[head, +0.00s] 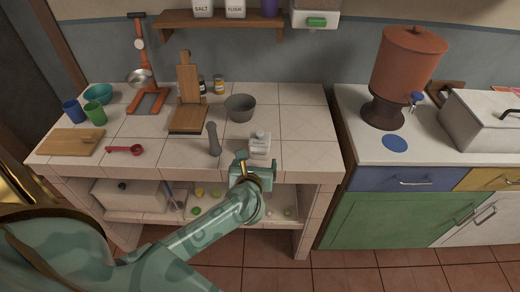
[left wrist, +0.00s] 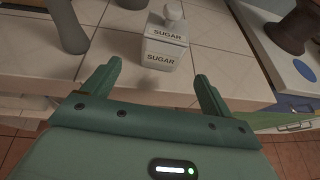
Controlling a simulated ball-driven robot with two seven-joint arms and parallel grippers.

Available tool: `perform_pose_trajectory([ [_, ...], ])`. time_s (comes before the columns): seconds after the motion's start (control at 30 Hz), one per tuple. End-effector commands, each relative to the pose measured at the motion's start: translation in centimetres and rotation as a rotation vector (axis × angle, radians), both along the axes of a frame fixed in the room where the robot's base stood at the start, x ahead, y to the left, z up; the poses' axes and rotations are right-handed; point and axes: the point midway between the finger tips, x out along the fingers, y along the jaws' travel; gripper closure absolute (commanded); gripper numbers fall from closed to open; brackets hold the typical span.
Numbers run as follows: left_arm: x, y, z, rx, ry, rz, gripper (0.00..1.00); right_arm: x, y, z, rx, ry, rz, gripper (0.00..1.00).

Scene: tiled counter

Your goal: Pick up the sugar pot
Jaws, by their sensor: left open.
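The sugar pot (head: 260,147) is a small white square jar with a knobbed lid, standing upright near the front edge of the tiled counter. In the left wrist view the sugar pot (left wrist: 166,42) shows "SUGAR" labels and stands ahead of the fingers, slightly right of the picture's middle. My left gripper (head: 240,160) is at the counter's front edge, just in front of the pot and a little left of it. In the left wrist view my left gripper (left wrist: 158,85) has its two fingers spread apart with nothing between them. My right gripper is not in view.
A grey pestle-shaped object (head: 214,140) stands just left of the pot. A grey bowl (head: 240,108) is behind. Counter right of the pot is clear.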

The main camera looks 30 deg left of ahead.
Motion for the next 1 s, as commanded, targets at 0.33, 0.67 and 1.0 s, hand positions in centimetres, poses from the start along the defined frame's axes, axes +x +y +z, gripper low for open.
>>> perform_pose_trajectory([
  [0.33,4.4,2.2,-2.1,0.004,0.001,-0.001,0.15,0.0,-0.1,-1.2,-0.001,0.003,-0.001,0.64],
  [0.67,8.4,3.9,-3.8,0.007,0.002,-0.002,0.15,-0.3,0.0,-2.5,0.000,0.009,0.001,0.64],
  [1.0,8.8,4.1,-3.8,0.005,0.001,-0.002,0.28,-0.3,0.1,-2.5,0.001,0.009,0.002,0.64],
])
